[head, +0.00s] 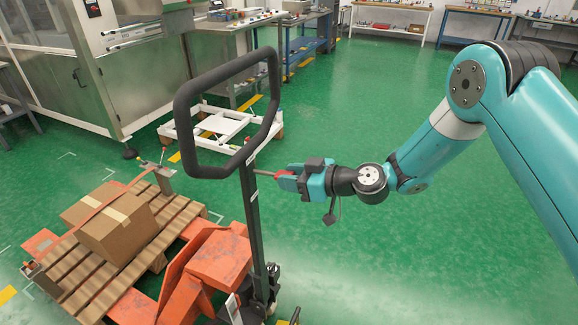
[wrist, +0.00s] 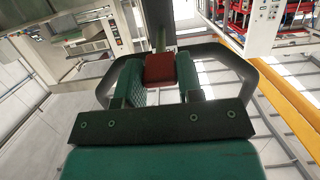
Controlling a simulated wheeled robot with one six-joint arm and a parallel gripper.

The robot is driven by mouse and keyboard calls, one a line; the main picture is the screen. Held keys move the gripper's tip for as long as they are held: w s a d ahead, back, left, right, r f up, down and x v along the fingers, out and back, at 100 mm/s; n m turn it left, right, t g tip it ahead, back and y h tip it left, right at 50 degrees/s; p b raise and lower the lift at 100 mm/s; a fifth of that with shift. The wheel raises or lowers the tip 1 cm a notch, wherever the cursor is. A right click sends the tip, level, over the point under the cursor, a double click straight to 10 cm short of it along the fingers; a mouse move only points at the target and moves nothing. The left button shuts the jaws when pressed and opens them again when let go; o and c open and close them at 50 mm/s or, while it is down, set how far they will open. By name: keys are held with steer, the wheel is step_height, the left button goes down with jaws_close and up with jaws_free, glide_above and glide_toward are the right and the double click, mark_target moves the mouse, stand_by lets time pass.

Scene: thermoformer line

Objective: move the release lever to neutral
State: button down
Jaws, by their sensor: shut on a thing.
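The release lever (head: 264,173) sticks out to the right from the black steering post of the pallet jack, just under the loop handle (head: 182,118). Its red grip (wrist: 160,70) lies between the two green finger pads in the wrist view. My gripper (head: 289,178) comes from the right and is shut on the red grip. It also shows in the wrist view (wrist: 159,88), with a finger on each side of the grip. In the head view the fingers hide most of the grip. I cannot tell the lever's exact position.
The orange pallet jack (head: 218,257) stands under a wooden pallet (head: 172,218) with cardboard boxes (head: 115,228) at the left. A white pallet frame (head: 215,128) and a large machine (head: 75,70) stand behind. Green floor is free to the right, below my arm.

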steer(key=shift+d+f+b, duration=0.1)
steer(key=shift+f+b, duration=0.25)
steer(key=shift+f, duration=0.4)
steer(key=c, duration=0.7)
jaws_free()
steer(key=shift+r, duration=0.15)
steer(key=shift+b+v, duration=0.95)
steer(key=shift+v, duration=2.55)
steer(key=shift+r, duration=0.1)
